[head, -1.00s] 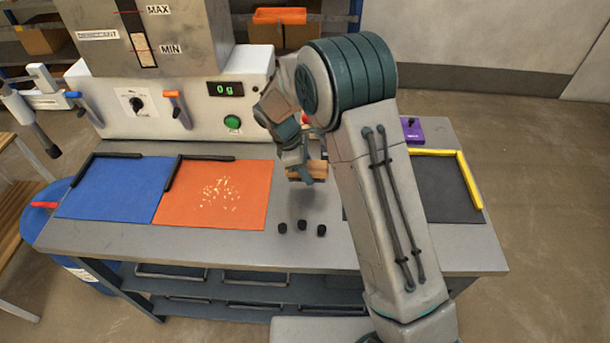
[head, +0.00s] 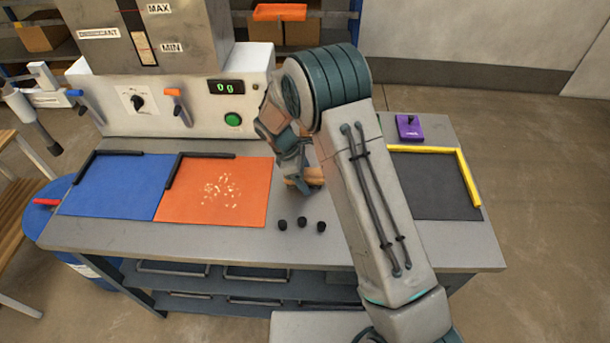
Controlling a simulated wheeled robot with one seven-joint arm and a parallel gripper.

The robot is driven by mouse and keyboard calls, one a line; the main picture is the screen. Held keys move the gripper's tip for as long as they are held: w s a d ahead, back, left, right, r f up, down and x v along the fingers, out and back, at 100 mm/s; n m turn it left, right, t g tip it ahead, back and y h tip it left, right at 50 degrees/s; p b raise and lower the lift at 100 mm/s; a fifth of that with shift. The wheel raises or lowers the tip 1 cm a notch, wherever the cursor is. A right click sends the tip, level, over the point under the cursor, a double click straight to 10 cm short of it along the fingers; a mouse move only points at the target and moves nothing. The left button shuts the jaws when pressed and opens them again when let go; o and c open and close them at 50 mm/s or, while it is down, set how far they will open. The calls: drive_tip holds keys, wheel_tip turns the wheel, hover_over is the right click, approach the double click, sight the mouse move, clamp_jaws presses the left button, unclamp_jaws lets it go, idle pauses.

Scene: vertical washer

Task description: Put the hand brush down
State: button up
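The hand brush (head: 293,181) shows as a small piece of tan wood at my gripper (head: 303,184), right of the orange mat. My gripper points down and appears shut on the brush; its fingers are small and partly covered by my wrist. Most of the brush, including its bristles, is hidden. I cannot tell whether the brush touches the table (head: 262,244) or hangs just above it.
The orange mat (head: 244,205) holds pale crumbs, with a blue mat (head: 117,187) to its left. Several black knobs (head: 302,222) stand in front of my gripper. A dark mat (head: 435,185) and purple device (head: 410,127) are at right. The dispenser (head: 205,120) stands behind.

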drive_tip(key=shift+r, duration=0.2)
drive_tip(key=b+v, duration=0.2)
drive_tip(key=v, duration=0.9)
drive_tip(key=shift+r, duration=0.15)
drive_tip(key=s+d+r+m+t+y, duration=0.1)
drive_tip(key=s+d+r+m+y, duration=0.1)
drive_tip(key=s+d+r+m, duration=0.55)
drive_tip(key=s+d+r+m+t+y, duration=0.1)
drive_tip(key=s+d+r+m+y, duration=0.1)
drive_tip(key=s+d+r+m, duration=0.55)
drive_tip(key=s+d+f+m, duration=0.1)
drive_tip(key=s+d, duration=0.1)
drive_tip(key=s, duration=0.3)
drive_tip(key=s+d+f+m+t, duration=0.1)
drive_tip(key=s+d+f, duration=0.1)
drive_tip(key=s, duration=0.4)
drive_tip(key=shift+d+m+y, duration=0.3)
drive_tip(key=shift+d, duration=0.25)
drive_tip(key=shift+s, duration=0.1)
